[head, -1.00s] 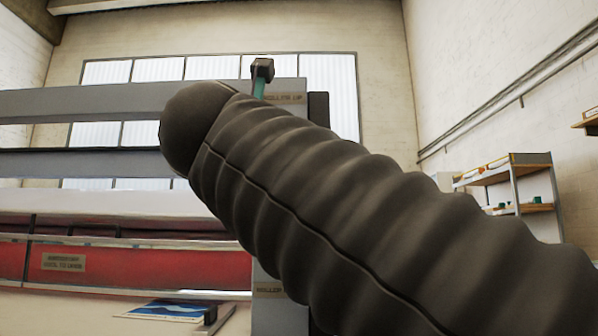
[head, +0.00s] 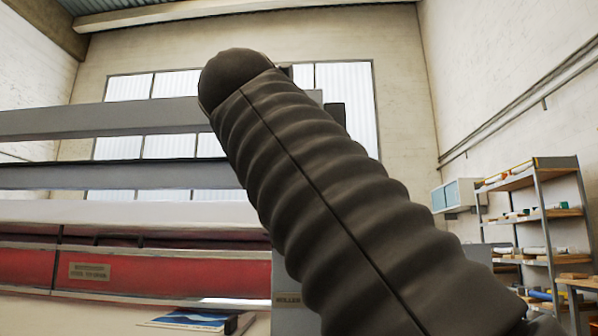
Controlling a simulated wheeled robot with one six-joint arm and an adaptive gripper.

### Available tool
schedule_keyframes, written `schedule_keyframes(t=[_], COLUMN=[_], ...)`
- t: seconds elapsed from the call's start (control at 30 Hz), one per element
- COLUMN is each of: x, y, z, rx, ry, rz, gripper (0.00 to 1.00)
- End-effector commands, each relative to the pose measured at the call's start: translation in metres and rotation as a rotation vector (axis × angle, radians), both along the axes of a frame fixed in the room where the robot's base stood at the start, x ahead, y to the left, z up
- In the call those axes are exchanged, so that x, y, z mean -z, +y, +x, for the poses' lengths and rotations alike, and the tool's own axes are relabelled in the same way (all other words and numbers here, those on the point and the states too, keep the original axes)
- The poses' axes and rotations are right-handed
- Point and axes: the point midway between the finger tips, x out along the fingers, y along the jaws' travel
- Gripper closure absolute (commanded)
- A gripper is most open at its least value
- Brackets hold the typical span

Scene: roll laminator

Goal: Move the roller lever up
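The grey end panel (head: 286,262) of the roll laminator stands in the middle of the head view. A lower label on it reads "ROLLER" (head: 288,299); the rest of that label is covered. The roller lever is almost fully hidden behind my dark ribbed arm. A small dark piece (head: 287,71) at the upper right of the arm's rounded end looks like its knob, near the panel's top. I cannot make out the lever's exact angle or whether anything touches it. My gripper does not show in this view.
The laminator's grey crossbars (head: 110,120) and red front band (head: 150,270) extend left. A blue printed sheet (head: 190,318) lies at the bottom. A shelf rack (head: 545,215) and a wall cabinet (head: 458,194) stand at the right. My arm blocks the middle.

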Motion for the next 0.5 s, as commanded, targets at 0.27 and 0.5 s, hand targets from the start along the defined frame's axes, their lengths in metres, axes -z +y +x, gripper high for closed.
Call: schedule_keyframes(t=[0.27,0.5], x=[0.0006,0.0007], y=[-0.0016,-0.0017], z=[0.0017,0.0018], rx=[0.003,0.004], ry=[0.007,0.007], rz=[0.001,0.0], gripper=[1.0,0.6])
